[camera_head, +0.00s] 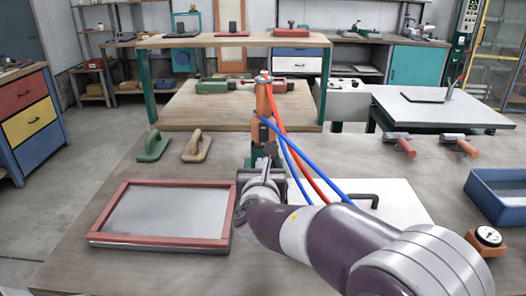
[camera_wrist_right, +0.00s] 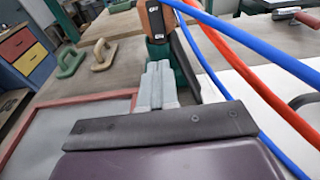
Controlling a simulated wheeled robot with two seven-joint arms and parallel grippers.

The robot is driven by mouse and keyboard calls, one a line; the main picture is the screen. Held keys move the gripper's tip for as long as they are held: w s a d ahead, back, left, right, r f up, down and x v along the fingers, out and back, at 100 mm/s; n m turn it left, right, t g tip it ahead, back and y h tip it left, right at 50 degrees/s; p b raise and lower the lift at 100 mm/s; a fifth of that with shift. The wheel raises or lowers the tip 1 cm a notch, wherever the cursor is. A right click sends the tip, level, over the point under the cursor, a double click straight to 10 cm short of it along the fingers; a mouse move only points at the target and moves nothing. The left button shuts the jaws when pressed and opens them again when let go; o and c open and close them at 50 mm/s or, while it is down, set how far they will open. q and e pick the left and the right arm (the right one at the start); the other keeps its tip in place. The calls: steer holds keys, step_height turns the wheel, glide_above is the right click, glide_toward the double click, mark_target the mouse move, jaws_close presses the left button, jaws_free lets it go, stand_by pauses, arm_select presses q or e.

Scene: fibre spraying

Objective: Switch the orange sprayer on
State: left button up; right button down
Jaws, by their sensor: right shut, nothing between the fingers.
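The orange sprayer (camera_head: 263,101) stands upright on the table, with red and blue hoses running from it to the lower right. In the right wrist view, the orange sprayer (camera_wrist_right: 154,20) shows two small light-marked patches on its near face and a dark green lower part. My right gripper (camera_head: 268,152) is shut and empty just in front of the sprayer's lower part. Its grey fingers (camera_wrist_right: 158,68) are together below the orange face. I cannot tell whether the fingertips touch the sprayer. My left gripper is not in view.
A red-framed tray (camera_head: 104,213) lies left of my right arm. Two hand floats (camera_head: 154,146) sit behind it. A white board (camera_head: 405,205) lies under the hoses. A blue bin (camera_head: 497,198), a gauge (camera_head: 488,236) and orange-handled rollers (camera_head: 405,146) are at the right.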

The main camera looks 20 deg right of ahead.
mark_target(264, 136)
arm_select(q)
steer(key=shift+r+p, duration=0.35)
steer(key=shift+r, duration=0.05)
arm_select(e)
steer(key=x, duration=1)
steer(key=shift+w, duration=0.25)
steer(key=shift+d, duration=0.1)
